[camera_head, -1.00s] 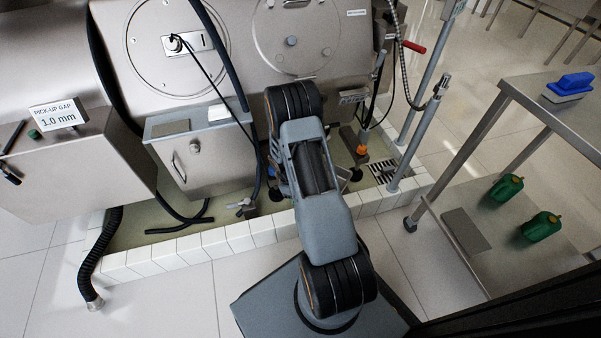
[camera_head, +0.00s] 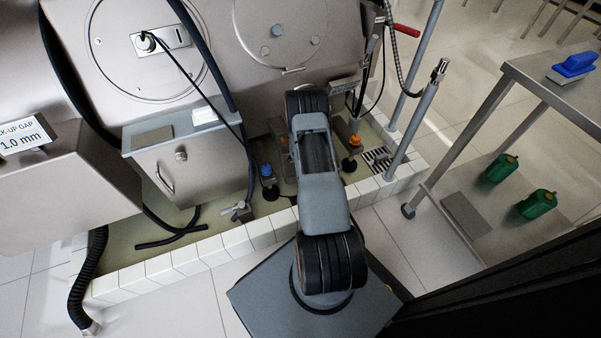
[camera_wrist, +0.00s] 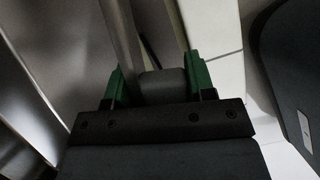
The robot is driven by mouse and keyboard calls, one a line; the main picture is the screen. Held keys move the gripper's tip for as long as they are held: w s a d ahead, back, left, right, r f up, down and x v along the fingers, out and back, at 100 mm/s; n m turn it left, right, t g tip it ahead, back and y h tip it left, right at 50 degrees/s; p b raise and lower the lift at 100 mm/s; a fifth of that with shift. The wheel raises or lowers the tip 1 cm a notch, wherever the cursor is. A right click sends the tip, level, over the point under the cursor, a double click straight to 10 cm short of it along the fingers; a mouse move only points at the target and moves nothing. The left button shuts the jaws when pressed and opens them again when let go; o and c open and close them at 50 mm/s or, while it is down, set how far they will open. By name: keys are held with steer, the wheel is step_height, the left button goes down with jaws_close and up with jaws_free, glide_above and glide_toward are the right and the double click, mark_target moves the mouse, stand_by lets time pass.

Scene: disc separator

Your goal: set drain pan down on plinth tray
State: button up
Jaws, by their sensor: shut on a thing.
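The plinth tray is the shallow basin with a white tiled rim (camera_head: 205,255) and olive floor under the machine, in the head view. My gripper (camera_wrist: 158,84) shows in the wrist view, its two green fingers shut on a dark grey rounded piece, which I take to be the grip of the drain pan (camera_wrist: 162,87). The pan's body cannot be made out. In the head view my arm reaches over the front rim and hides the gripper and what it holds. Whether the pan touches the tray floor cannot be told.
A steel cabinet (camera_head: 187,160) stands in the basin left of my arm, with a valve (camera_head: 238,211) near the front rim. A drain grate (camera_head: 378,158) and upright pipe (camera_head: 411,130) are on the right. A steel cart (camera_head: 470,110) with green canisters (camera_head: 537,204) stands farther right.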

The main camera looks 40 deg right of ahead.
steer(key=shift+w+d+n+t, duration=0.4)
steer(key=shift+w+d+n, duration=0.4)
steer(key=shift+n, duration=0.3)
step_height(320, 180, down, 6)
steer(key=b, duration=0.2)
steer(key=shift+w+d+b, duration=0.1)
steer(key=shift+w+b, duration=0.05)
steer(key=shift+b, duration=0.15)
steer(key=shift+f+b, duration=0.85)
steer(key=shift+f, duration=0.85)
steer(key=shift+f+b, duration=0.35)
steer(key=o, duration=1.4)
steer(key=shift+r, duration=0.1)
steer(key=shift+c, duration=0.2)
